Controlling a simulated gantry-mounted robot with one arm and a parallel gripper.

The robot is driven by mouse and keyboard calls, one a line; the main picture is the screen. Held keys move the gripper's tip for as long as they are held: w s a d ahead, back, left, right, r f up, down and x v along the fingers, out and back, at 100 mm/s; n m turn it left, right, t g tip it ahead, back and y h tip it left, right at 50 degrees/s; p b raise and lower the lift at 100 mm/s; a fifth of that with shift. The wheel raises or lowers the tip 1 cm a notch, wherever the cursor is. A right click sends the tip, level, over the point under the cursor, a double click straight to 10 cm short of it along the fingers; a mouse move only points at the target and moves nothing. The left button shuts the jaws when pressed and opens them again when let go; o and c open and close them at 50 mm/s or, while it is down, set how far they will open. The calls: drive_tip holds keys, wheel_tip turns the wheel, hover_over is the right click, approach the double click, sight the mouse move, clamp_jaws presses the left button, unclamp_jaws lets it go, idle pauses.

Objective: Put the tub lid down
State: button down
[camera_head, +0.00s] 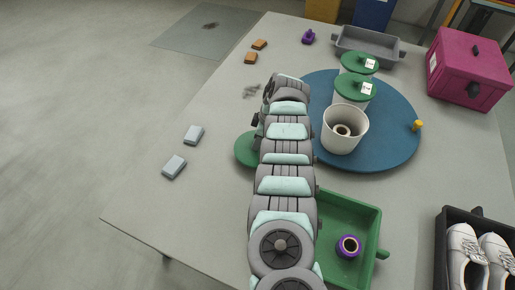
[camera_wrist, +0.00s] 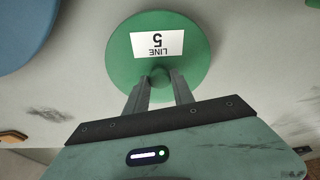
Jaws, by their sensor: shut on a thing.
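The green tub lid (camera_wrist: 125,62) is round with a white "LINE 5" label and a small knob near its edge in the wrist view. My gripper (camera_wrist: 160,80) is shut on that knob. In the head view the lid (camera_head: 246,149) shows left of the blue turntable, partly hidden by my arm, which also hides my gripper. I cannot tell whether the lid touches the table. An open white tub (camera_head: 338,139) stands on the blue turntable (camera_head: 395,140) with a ring-shaped thing inside. Two tubs with green lids (camera_head: 355,87) stand behind it.
A green tray (camera_head: 362,207) holding a purple roll (camera_head: 348,246) is at the front. Grey-blue blocks (camera_head: 174,167) and orange blocks (camera_head: 250,57) lie left. A magenta box (camera_head: 467,70), grey bin (camera_head: 367,47) and shoe box (camera_head: 449,218) stand around. The table's left side is mostly clear.

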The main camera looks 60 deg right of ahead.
wheel_tip(320, 180, down, 4)
drive_tip(key=shift+s+r+b, duration=0.1)
drive_tip(key=shift+b, duration=0.7)
drive_tip(key=shift+r, duration=0.1)
drive_tip(key=shift+f, duration=0.25)
drive_tip(key=c, duration=1.1)
unclamp_jaws()
drive_tip(key=shift+r, duration=0.1)
drive_tip(key=p+v, duration=0.5)
drive_tip(key=v, duration=0.7)
drive_tip(key=shift+r, duration=0.15)
